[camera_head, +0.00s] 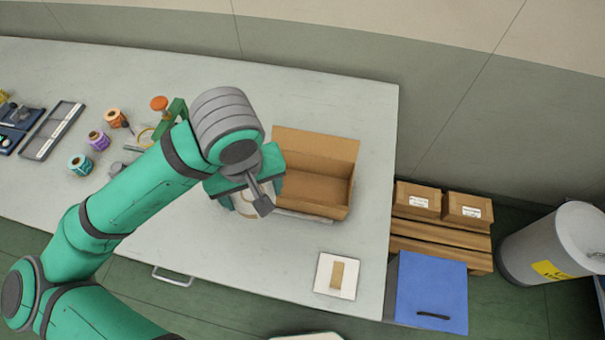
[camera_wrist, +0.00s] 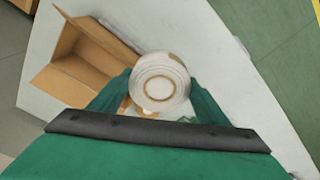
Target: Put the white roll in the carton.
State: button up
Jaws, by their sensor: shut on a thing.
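The white roll (camera_wrist: 174,74) shows end-on in the wrist view, with a tan core ring in its middle. My gripper (camera_wrist: 159,92) is shut on it, one green finger at each side. In the head view my gripper (camera_head: 246,192) is above the bench just left of the carton, and my arm hides most of the roll. The carton (camera_head: 318,178) is an open brown cardboard box on the bench, with a flap standing up at its back. It looks empty inside. In the wrist view the carton (camera_wrist: 72,82) lies to the left of the roll.
On the bench (camera_head: 340,95) are several coloured spools (camera_head: 98,140), a dark tray (camera_head: 51,131) and a green stand (camera_head: 176,112) to the left. A white square with a tan patch (camera_head: 337,275) lies at the front right. Small boxes (camera_head: 417,201) and a grey bin (camera_head: 552,243) stand off the bench.

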jog(key=w+d+f, duration=0.7)
jog(key=w+f, duration=0.5)
jog(key=f, duration=0.1)
jog(key=shift+f, duration=0.55)
jog(key=o, duration=1)
notch_tip(320, 180, up, 13)
jog(key=s, duration=0.1)
jog(key=shift+s+d, duration=0.25)
dwell(0.3)
